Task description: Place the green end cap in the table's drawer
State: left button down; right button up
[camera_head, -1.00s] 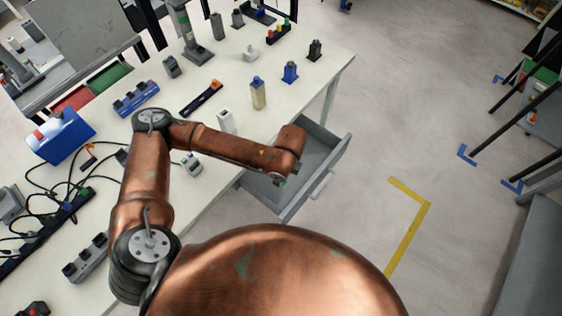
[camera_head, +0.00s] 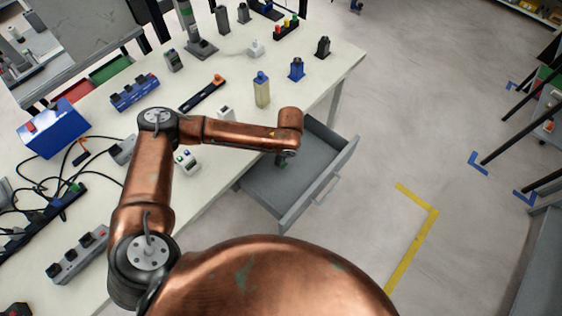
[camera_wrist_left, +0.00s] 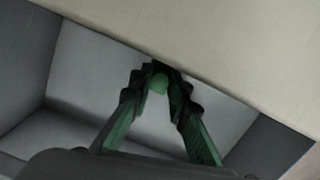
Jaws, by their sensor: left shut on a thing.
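The green end cap (camera_wrist_left: 159,83) is a small rounded green piece between the fingertips of my left gripper (camera_wrist_left: 158,78) in the left wrist view. The gripper is shut on it. In the head view my left gripper (camera_head: 282,160) shows only as a small dark green part below the end of the copper arm, over the drawer. The table's grey drawer (camera_head: 318,190) is pulled open and its visible floor is bare. In the left wrist view the drawer (camera_wrist_left: 75,70) lies below the fingers, and the table's pale edge crosses the top. My right gripper does not show.
The white table (camera_head: 215,180) carries a yellowish bottle (camera_head: 262,92), a blue block (camera_head: 297,69), a black block (camera_head: 323,47) and a power strip (camera_head: 78,256) with cables. The tabletop edge overhangs the drawer's inner side.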

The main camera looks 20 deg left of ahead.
pick_arm(q)
notch_tip(320, 180, down, 3)
jog(key=shift+r+b, duration=0.2)
jog(key=shift+b, duration=0.15)
jog(key=shift+r, duration=0.15)
jog(key=c, duration=1.8)
grip_release()
jog(key=shift+c, duration=0.2)
